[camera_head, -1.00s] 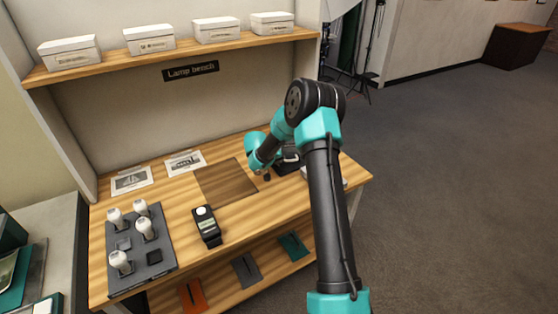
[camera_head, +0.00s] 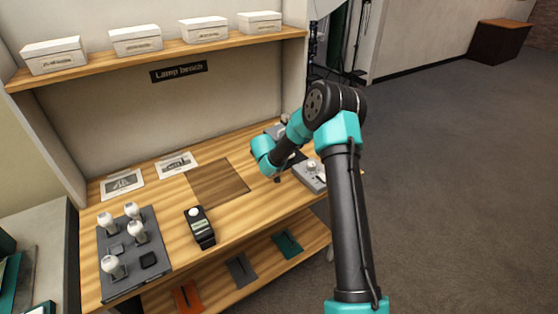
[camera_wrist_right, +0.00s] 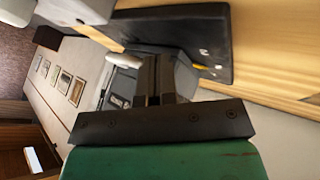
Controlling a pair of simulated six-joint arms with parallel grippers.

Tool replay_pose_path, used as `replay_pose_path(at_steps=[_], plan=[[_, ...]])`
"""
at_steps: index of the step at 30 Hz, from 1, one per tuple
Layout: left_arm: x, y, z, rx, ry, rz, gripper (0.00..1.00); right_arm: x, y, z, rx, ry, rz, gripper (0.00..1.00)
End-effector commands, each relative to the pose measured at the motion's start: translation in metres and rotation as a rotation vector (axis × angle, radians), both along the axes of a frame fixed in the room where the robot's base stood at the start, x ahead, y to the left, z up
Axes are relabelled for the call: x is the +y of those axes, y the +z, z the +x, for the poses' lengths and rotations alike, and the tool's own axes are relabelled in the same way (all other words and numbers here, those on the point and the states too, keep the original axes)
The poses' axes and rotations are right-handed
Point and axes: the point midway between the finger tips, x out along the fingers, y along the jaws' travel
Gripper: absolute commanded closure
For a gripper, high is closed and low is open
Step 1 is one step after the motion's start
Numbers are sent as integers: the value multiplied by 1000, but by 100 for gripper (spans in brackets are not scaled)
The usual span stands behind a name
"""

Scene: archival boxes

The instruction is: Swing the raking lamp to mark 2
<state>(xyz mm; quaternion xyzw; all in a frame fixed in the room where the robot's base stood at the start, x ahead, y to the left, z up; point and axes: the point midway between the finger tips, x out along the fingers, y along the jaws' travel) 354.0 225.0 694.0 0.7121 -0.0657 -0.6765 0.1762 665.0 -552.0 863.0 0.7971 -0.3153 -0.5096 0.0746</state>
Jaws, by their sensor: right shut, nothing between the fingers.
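My right arm crosses the right end of the lamp bench in the head view, and its forearm hides most of the raking lamp. A dark plate, apparently the lamp's base (camera_head: 271,130), shows in part behind the arm. In the right wrist view this dark plate (camera_wrist_right: 205,40) lies just beyond my right gripper (camera_wrist_right: 160,75), whose black fingers are shut and empty. A grey part (camera_wrist_right: 122,82), perhaps of the lamp, is behind the fingers; I cannot tell if they touch it. Mark 2 cannot be made out. My left gripper is not in view.
A grey box with a pale knob (camera_head: 312,174) stands at the bench's right edge. A black handheld device (camera_head: 201,230), a grey tray (camera_head: 118,272) with several white bulbs, and two prints are farther left. A brown square (camera_head: 218,184) lies clear. White boxes line the shelf above.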

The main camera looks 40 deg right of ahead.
Motion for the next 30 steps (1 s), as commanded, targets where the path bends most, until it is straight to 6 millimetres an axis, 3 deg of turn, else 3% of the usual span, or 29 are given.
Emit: replay_pose_path(at_steps=[8, 15, 30], plan=[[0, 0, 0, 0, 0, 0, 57, 13, -2, 3, 1, 4, 0, 100], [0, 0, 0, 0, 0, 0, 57, 53, -7, 11, 0, 18, 0, 100], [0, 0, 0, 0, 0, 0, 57, 96, 61, -21, -2, 14, 0, 100]])
